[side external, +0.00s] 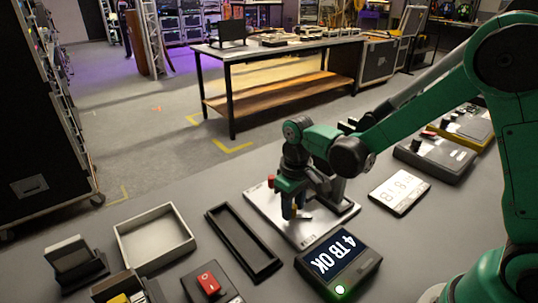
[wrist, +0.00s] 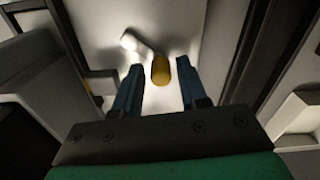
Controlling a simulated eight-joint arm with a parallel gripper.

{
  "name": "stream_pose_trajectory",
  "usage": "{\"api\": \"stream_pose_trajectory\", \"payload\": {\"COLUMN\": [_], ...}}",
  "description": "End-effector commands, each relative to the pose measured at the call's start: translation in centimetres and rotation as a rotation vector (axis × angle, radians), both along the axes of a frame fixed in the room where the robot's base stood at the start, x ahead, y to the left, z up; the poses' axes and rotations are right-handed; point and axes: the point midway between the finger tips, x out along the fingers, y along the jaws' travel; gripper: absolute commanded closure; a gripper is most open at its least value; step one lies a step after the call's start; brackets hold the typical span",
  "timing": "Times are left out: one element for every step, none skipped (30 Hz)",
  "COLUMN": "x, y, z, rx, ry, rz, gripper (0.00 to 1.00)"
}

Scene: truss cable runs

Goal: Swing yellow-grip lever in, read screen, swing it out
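The lever's yellow grip (wrist: 160,70) sits between the two blue fingers of my gripper (wrist: 158,86) in the wrist view, with a gap on each side. My gripper is open around it. In the side view my gripper (side external: 296,208) is low over a pale plate (side external: 325,227), and the arm hides most of the lever. A green light (side external: 340,290) glows on that box.
A white panel with faint digits (side external: 400,190) lies to the right. A workbench (side external: 285,50) stands beyond.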

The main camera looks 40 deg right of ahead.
Motion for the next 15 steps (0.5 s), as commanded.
{"api": "stream_pose_trajectory", "payload": {"x": [0.0,0.0,0.0,0.0,0.0,0.0,0.0,0.0,0.0,0.0,0.0,0.0,0.0,0.0,0.0], "y": [0.0,0.0,0.0,0.0,0.0,0.0,0.0,0.0,0.0,0.0,0.0,0.0,0.0,0.0,0.0], "z": [0.0,0.0,0.0,0.0,0.0,0.0,0.0,0.0,0.0,0.0,0.1,0.4,0.6,0.9,1.4], "rx": [0.000,0.000,0.000,0.000,0.000,0.000,0.000,0.001,0.001,0.001,0.001,0.001,0.001,0.001,0.001], "ry": [0.000,0.000,0.000,0.000,0.000,0.000,0.000,0.000,0.000,0.000,0.000,0.000,0.000,0.000,0.000], "rz": [0.000,0.000,0.001,0.001,0.001,0.001,0.001,0.001,0.001,0.001,0.002,0.002,0.002,0.002,0.002], "gripper": [0.46,0.45,0.45,0.45,0.45,0.45,0.45,0.45,0.45,0.45,0.45,0.45,0.45,0.45,0.45]}}
